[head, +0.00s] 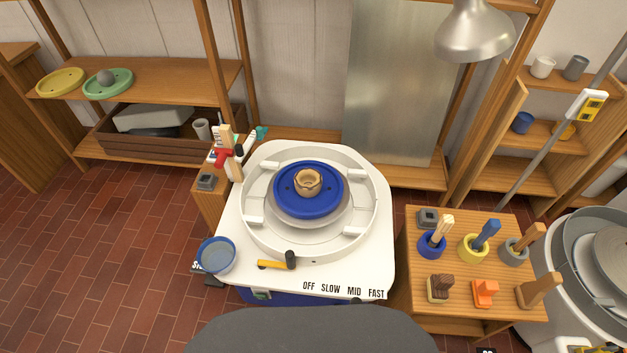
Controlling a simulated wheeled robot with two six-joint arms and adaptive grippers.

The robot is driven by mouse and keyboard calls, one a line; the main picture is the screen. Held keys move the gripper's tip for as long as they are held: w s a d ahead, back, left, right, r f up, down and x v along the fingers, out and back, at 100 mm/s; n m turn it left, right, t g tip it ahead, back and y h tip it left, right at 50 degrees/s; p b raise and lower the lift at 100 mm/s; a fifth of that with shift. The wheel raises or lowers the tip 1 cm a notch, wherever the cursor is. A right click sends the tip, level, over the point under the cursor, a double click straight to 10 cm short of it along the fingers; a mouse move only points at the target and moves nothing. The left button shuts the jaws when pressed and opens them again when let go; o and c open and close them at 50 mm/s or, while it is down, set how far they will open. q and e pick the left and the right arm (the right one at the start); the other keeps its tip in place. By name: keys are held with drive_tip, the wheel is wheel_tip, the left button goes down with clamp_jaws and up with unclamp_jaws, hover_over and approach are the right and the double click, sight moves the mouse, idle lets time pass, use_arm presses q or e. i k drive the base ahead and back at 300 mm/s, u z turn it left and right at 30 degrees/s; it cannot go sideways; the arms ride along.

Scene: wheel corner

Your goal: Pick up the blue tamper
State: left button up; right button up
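A blue tool (487,233) stands tilted in a yellow pot (473,248) on the small wooden table at the right. It is the only blue hand tool I can make out, and it fits the blue tamper; its lower end is hidden inside the pot. Neither of my grippers shows in the head view.
The wooden table (411,300) also bears a blue pot (431,245) with light sticks, a grey pot (513,250) with a wooden tool, a brown brush (439,288), an orange block (485,292) and a wooden tool (538,290). The white wheel (382,270) stands left of it.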

sight(492, 225)
drive_tip(key=z, duration=1.65)
drive_tip(key=k, duration=0.9)
drive_tip(key=z, duration=1.75)
drive_tip(key=i, duration=2.55)
drive_tip(key=u, duration=1.85)
drive_tip(key=i, duration=0.8)
drive_tip(key=u, duration=0.65)
